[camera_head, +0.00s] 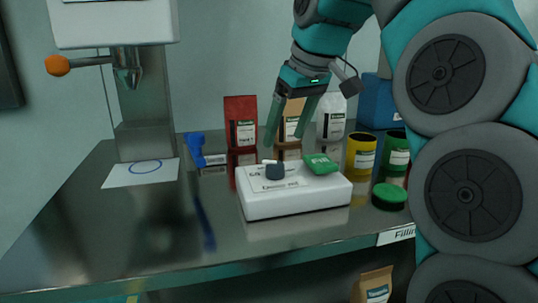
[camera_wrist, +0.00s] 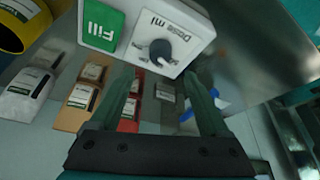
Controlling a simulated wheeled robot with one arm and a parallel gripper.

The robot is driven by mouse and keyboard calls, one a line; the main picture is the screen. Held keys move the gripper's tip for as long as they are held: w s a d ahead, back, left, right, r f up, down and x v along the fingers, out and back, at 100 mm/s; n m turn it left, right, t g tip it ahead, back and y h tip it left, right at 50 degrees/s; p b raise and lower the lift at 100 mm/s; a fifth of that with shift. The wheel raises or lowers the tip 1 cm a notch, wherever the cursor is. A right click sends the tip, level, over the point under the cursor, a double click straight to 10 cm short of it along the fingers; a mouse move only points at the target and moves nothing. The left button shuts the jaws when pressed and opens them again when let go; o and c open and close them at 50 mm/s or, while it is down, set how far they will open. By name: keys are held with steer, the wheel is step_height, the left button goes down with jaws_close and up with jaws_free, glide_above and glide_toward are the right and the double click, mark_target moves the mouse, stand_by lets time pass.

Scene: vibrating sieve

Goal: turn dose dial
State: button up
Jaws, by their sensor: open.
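The dose dial (camera_head: 275,171) is a dark round knob with a light pointer. It sits on top of a white dosing box (camera_head: 300,205) on the steel bench, beside a green Fill button (camera_head: 320,163). In the wrist view the dial (camera_wrist: 160,50) shows with its white pointer, on the white box (camera_wrist: 192,40) next to the green Fill button (camera_wrist: 100,24). My gripper (camera_head: 290,143) is open and points down above and behind the box, apart from the dial. In the wrist view its two fingers (camera_wrist: 160,92) are spread with nothing between them.
Red, brown and white bags (camera_head: 240,121) stand behind the box. A yellow container (camera_head: 360,152), a green container (camera_head: 397,152) and a green lid (camera_head: 389,194) are at right. A blue tool (camera_head: 200,150) lies at left, near a dispenser (camera_head: 127,65) above a marked sheet (camera_head: 142,173). The bench's front left is clear.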

mark_target(275, 163)
steer(key=shift+x, duration=3.75)
steer(key=shift+s, duration=0.1)
jaws_close()
